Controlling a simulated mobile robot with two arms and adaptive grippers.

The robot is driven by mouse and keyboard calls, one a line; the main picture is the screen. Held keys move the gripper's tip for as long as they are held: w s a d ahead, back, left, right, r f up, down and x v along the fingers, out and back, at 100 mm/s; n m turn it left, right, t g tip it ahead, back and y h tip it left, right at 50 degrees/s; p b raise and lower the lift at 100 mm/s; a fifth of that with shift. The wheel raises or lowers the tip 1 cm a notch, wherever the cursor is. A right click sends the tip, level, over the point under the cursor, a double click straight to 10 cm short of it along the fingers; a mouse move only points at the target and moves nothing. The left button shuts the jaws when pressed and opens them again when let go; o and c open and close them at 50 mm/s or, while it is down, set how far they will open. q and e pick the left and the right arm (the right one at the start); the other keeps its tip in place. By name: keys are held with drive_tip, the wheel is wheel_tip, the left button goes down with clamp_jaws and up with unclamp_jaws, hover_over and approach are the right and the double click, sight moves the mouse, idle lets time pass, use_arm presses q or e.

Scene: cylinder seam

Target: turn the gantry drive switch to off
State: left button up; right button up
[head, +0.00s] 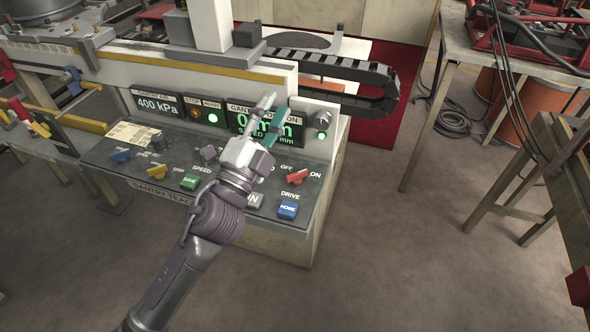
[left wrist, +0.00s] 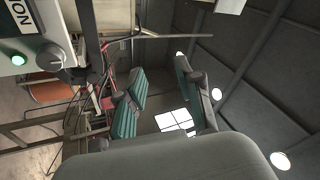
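The gantry drive switch (head: 297,177) is a red rotary knob at the right end of the sloped grey panel, between the printed words OFF and ON, with DRIVE below. Its handle leans toward the ON side. My left gripper (head: 273,110) is above the panel, in front of the position display, up and left of the switch and apart from it. In the left wrist view its two green-padded fingers (left wrist: 160,98) stand apart with nothing between them. The switch does not show in that view. My right gripper is in neither view.
A blue HOME button (head: 288,209) sits just below the switch, and a green SAVE button (head: 190,181) and an orange-red knob (head: 157,171) lie further left. A grey knob (head: 323,118) is on the upright face. Open floor lies right of the console.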

use_arm(q)
drive_tip(key=s+d+r+m+g+h, duration=0.3)
drive_tip(key=d+m+g+h, duration=0.7)
drive_tip(key=m, duration=0.6)
drive_tip(key=m+g+y, duration=0.8)
drive_tip(key=m+y, duration=0.5)
drive_tip(key=y, duration=0.3)
approach(296, 173)
drive_tip(key=p+x, duration=0.3)
drive_tip(key=x, duration=0.6)
drive_tip(key=shift+d, duration=0.1)
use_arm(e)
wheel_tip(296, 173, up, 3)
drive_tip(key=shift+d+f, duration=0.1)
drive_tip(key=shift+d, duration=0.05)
use_arm(q)
clamp_jaws()
